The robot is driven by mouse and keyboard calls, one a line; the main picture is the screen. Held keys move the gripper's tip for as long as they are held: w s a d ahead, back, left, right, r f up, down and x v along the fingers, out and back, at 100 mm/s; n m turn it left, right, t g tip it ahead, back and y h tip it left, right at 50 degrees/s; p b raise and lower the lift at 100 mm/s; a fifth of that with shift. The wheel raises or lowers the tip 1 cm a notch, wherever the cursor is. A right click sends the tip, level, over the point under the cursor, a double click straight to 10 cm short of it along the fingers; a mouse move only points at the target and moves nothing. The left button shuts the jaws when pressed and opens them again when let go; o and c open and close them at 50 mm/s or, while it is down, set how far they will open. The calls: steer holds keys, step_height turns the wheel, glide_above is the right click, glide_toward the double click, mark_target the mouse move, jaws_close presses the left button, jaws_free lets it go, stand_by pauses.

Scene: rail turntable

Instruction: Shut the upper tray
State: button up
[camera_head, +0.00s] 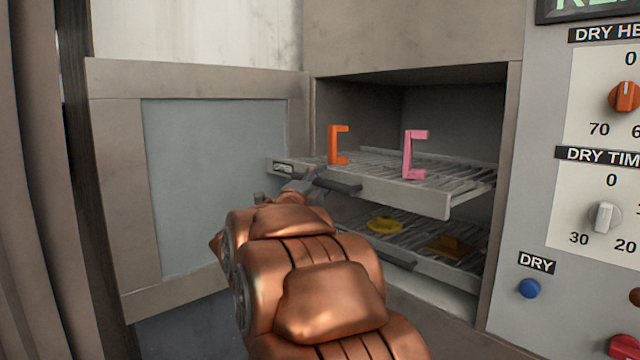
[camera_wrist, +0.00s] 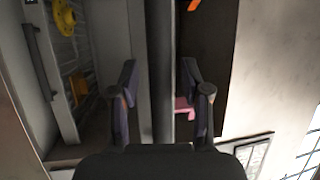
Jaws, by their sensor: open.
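The upper tray (camera_head: 420,197) is pulled partly out of the dryer cabinet, its front edge beyond the opening. It carries an orange bracket-shaped piece (camera_head: 334,146) and a pink one (camera_head: 409,155). Its dark handle (camera_head: 340,184) is on the front face; in the wrist view the handle bar (camera_wrist: 160,60) runs between my fingers. My gripper (camera_head: 308,186) is at the left part of this handle, partly hidden by my arm. In the wrist view my gripper (camera_wrist: 161,100) is open, one finger on each side of the bar, with visible gaps; contact cannot be told.
The lower tray (camera_head: 440,266) holds a yellow piece (camera_head: 384,225) and an orange-brown piece (camera_head: 450,245). The cabinet door (camera_head: 120,180) stands open on the left. A control panel (camera_head: 550,270) with knobs and buttons is on the right.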

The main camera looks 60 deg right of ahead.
jaws_close()
stand_by(0.6)
